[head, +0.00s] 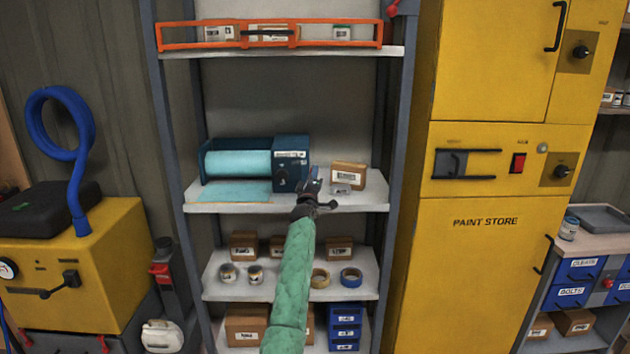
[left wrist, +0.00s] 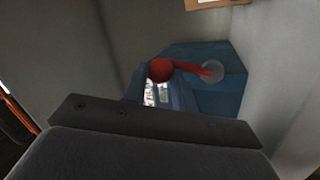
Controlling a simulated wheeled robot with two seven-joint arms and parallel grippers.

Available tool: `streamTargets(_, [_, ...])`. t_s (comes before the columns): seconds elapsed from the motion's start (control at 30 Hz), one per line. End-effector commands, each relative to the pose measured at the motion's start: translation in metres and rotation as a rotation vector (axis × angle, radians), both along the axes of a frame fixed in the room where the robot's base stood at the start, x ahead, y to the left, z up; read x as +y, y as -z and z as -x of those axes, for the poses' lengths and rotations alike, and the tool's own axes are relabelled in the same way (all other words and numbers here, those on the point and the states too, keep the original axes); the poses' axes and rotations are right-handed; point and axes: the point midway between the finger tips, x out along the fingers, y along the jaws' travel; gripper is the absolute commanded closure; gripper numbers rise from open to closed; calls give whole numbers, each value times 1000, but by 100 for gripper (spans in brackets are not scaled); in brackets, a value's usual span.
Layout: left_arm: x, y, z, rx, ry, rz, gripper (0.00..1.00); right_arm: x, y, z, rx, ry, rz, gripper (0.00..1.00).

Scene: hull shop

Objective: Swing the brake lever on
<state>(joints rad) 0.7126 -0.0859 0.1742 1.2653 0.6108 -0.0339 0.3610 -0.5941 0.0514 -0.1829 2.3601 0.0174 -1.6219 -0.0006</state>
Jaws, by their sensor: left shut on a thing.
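A blue roll dispenser (head: 292,162) with a light teal roll (head: 237,163) stands on the middle shelf, with a loose end of sheet (head: 230,192) hanging out in front. Its brake lever (left wrist: 188,67) is red with a round knob (left wrist: 161,70) and runs to a grey round pivot on the blue side housing (left wrist: 215,88), as the left wrist view shows. My left gripper (head: 312,181) is at the right end of the dispenser, shut on the lever at its knob end. In the head view the gripper hides the lever. My right gripper is out of view.
A cardboard box (head: 349,175) stands just right of my left gripper on the same shelf. An orange rail (head: 270,45) fronts the shelf above. Tins and tape rolls (head: 351,277) sit on the shelf below. A yellow paint cabinet (head: 485,260) stands close on the right.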

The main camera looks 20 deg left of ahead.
Motion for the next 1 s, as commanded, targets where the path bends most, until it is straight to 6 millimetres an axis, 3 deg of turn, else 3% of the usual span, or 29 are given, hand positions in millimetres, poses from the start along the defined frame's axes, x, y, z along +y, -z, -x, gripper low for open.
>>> streamTargets(0.2, [3,1,1,-12,-1,45,100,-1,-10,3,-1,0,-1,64])
streamTargets(0.63, [4,1,1,-15,-1,53,100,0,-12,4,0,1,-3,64])
streamTargets(0.67, [4,1,1,-15,-1,53,71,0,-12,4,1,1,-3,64])
streamTargets(0.77, [4,1,1,-14,-1,52,53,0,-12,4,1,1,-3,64])
streamTargets(1.0, [3,0,1,-14,-1,52,53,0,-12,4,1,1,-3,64])
